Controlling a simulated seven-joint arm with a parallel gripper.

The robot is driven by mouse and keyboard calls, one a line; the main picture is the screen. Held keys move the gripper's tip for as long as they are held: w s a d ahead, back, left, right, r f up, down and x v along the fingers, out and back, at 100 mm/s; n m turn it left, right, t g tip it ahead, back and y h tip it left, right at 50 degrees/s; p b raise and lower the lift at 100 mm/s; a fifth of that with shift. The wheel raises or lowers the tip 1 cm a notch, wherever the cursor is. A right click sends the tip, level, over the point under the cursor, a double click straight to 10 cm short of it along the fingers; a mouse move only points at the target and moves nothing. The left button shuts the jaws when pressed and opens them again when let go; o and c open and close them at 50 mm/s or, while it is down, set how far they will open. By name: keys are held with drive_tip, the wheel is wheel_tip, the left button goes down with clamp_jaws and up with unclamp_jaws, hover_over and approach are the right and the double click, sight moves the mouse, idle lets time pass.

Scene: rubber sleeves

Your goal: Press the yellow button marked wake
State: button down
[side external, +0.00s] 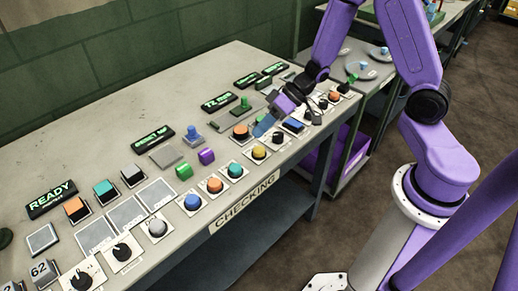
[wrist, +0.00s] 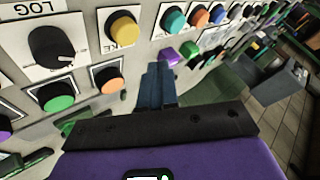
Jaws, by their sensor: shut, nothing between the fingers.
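The yellow button (side external: 259,152) is a round cap on a white plate near the front edge of the bench. In the wrist view the yellow button (wrist: 123,27) sits at upper middle, its label partly cut off, with the letters "KE" readable. My gripper (side external: 259,131) is shut and empty, its blue-grey fingers pointing down over the panel behind the yellow button. In the wrist view the closed fingers (wrist: 157,78) are to the right of and below the button, apart from it in the picture. Their exact height above the panel is hard to judge.
An orange button (side external: 240,131) stands close to the fingers. A teal button (side external: 235,170) is beside the yellow one, and a dark LOG knob (wrist: 50,45) is on its other side. A green button (wrist: 57,97) and purple block (side external: 206,156) are nearby. The "CHECKING" strip (side external: 245,203) marks the front edge.

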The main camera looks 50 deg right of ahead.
drive_tip(key=shift+r, duration=1)
drive_tip(key=s+d+r+n+g+h, duration=0.1)
drive_tip(key=s+r+n+h, duration=0.3)
drive_tip(key=s, duration=0.8)
drive_tip(key=s+d+r+n+g+h, duration=0.2)
drive_tip(key=s+r+n+h, duration=0.2)
drive_tip(key=s, duration=0.8)
drive_tip(key=shift+s+d+r+g, duration=0.15)
drive_tip(key=shift+s+r+g, duration=0.15)
drive_tip(key=shift+r, duration=0.25)
